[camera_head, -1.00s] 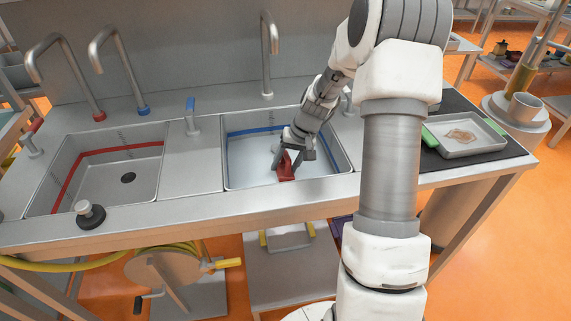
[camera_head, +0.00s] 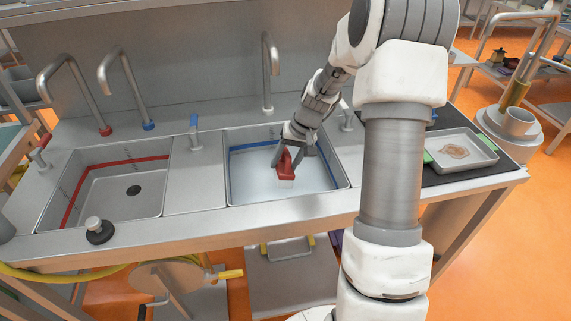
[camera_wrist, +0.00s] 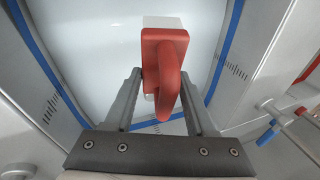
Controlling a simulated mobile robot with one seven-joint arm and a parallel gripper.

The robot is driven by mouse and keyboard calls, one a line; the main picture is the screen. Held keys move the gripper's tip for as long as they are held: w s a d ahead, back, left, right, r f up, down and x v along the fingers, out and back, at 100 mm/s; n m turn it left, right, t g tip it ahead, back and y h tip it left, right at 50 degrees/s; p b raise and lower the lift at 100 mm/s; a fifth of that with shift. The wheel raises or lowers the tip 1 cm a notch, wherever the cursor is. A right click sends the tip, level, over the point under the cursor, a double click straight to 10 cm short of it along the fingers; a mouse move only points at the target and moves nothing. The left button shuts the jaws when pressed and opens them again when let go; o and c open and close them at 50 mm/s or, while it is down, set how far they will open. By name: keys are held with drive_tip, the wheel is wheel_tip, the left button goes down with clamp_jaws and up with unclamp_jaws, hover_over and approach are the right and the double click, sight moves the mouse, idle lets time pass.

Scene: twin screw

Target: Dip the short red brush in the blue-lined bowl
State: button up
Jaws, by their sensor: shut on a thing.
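The short red brush (camera_head: 285,163) has a red handle and a pale bristle end that shows in the head view. My gripper (camera_head: 293,152) is shut on it and holds it inside the blue-lined bowl (camera_head: 240,147). That bowl is the right sink basin, with a blue band round its inner wall. In the wrist view, the red brush (camera_wrist: 165,62) sits between the fingers of my gripper (camera_wrist: 160,85), its pale end pointing to the top of the picture. The basin below looks pale and smooth, as if filled with liquid. I cannot tell whether the bristles touch it.
The red-lined basin (camera_head: 120,185) on the left is empty, with a dark drain. A black-and-steel stopper (camera_head: 98,230) stands on the front rim. A steel faucet (camera_head: 268,70) rises behind the blue basin. A tray (camera_head: 461,149) with a brown stain lies on the right.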

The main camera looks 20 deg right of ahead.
drive_tip(key=shift+r+p, duration=2.65)
drive_tip(key=shift+r, duration=1.8)
drive_tip(key=shift+r, duration=0.1)
drive_tip(key=shift+r+p, duration=1.3)
drive_tip(key=shift+r, duration=0.6)
